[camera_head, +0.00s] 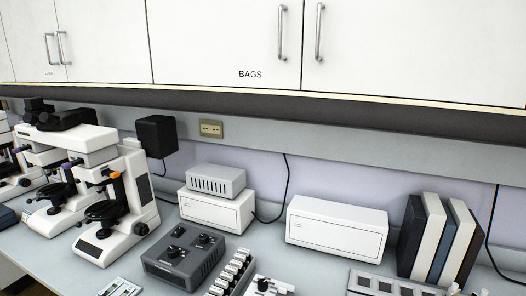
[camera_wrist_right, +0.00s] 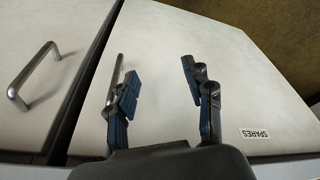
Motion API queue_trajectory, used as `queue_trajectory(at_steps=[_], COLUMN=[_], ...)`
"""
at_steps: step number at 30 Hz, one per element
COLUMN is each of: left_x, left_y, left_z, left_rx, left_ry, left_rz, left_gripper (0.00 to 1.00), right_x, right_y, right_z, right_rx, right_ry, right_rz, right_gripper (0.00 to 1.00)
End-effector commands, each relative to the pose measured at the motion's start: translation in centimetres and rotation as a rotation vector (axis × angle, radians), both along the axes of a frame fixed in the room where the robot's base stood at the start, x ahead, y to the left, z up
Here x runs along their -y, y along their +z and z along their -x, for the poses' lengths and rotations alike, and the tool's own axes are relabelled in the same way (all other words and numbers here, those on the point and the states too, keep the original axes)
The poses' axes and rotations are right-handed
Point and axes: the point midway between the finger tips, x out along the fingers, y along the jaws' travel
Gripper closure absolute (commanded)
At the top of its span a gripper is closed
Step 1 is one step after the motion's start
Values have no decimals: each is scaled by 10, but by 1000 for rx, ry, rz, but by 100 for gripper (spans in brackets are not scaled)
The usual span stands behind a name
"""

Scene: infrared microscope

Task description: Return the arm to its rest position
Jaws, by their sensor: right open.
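My right gripper (camera_wrist_right: 160,90) shows in the right wrist view with its two dark fingers and blue pads spread apart. Nothing is between the fingers. Behind it are white cabinet doors, and a metal handle (camera_wrist_right: 115,75) stands behind the left finger. I cannot tell how far the gripper is from the door. Neither arm nor gripper shows in the head view, and my left gripper is in no view.
White microscopes (camera_head: 112,205) stand at the left of the bench (camera_head: 135,268). A grey control box (camera_head: 180,256), white boxes (camera_head: 337,226) and upright binders (camera_head: 436,240) stand further right. Wall cabinets (camera_head: 220,40) with metal handles, one marked BAGS, hang above. A SPARES label (camera_wrist_right: 253,134) marks one door.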

Motion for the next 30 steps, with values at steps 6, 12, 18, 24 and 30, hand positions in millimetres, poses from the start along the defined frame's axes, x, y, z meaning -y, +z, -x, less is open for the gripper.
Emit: queue_trajectory(at_steps=[6, 12, 18, 24, 30], left_x=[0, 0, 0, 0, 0], left_y=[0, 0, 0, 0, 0], left_z=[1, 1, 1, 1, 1], left_rx=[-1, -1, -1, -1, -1], left_ry=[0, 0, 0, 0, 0], left_rz=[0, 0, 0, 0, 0], left_gripper=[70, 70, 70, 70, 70], right_x=[3, 12, 25, 32, 33], right_y=[-118, -209, -263, -280, -282], right_z=[30, 89, 156, 192, 198], right_rx=[-59, -106, -143, -157, -159], right_ry=[10, 21, 30, 35, 36], right_rz=[6, 12, 18, 21, 22], right_gripper=[49, 49, 49, 49, 49])
